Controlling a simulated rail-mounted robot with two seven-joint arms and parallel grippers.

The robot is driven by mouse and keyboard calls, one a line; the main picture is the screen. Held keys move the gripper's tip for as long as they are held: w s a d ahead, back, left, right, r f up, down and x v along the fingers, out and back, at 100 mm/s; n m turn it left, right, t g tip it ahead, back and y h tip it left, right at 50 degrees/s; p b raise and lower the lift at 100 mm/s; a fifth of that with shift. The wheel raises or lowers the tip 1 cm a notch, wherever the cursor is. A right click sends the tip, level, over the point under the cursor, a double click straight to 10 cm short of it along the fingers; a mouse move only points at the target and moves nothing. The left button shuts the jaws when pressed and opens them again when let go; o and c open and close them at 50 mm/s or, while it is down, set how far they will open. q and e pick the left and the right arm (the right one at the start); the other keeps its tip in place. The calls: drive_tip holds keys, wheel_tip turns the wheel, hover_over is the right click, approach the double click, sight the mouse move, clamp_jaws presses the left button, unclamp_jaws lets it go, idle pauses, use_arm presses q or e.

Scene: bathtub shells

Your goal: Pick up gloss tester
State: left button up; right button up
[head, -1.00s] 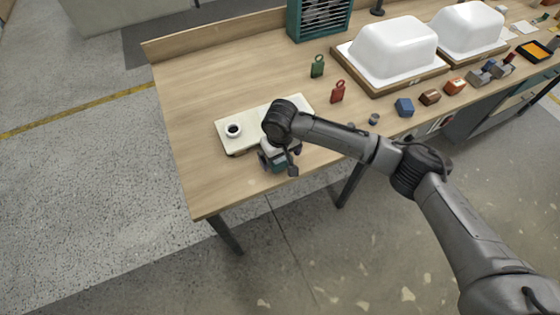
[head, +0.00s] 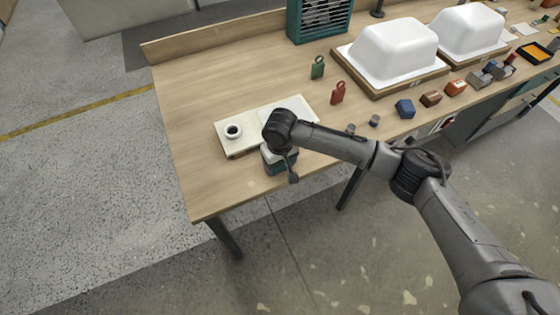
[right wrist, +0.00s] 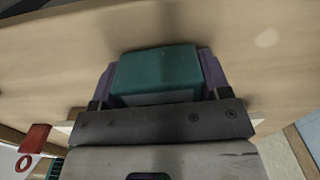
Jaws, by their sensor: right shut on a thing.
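The gloss tester, as I take the teal and pale block to be, (head: 275,163) is near the front edge of the table, partly hidden under my right wrist. In the right wrist view it shows as a teal block (right wrist: 158,70) between two purple fingers. My right gripper (right wrist: 157,78) is shut on it, one finger against each side. I cannot tell whether the block still touches the table. My left gripper is not in view.
Green (head: 317,67) and red (head: 338,92) tags stand farther back. White tub shells (head: 395,48) and several small blocks are at right. The table's left part is clear.

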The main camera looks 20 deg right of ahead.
drive_tip(key=shift+c, duration=0.3)
drive_tip(key=shift+r, duration=0.1)
drive_tip(key=shift+r, duration=0.25)
drive_tip(key=r, duration=0.1)
drive_tip(key=r+p, duration=0.2)
drive_tip(key=r, duration=0.1)
drive_tip(key=shift+s+d+r, duration=0.1)
drive_tip(key=shift+s+d, duration=0.15)
drive_tip(key=shift+d, duration=0.05)
drive_tip(key=s+d+r+p, duration=0.3)
drive_tip(key=s+d+r, duration=0.3)
drive_tip(key=s+d, duration=0.1)
drive_tip(key=shift+s, duration=0.6)
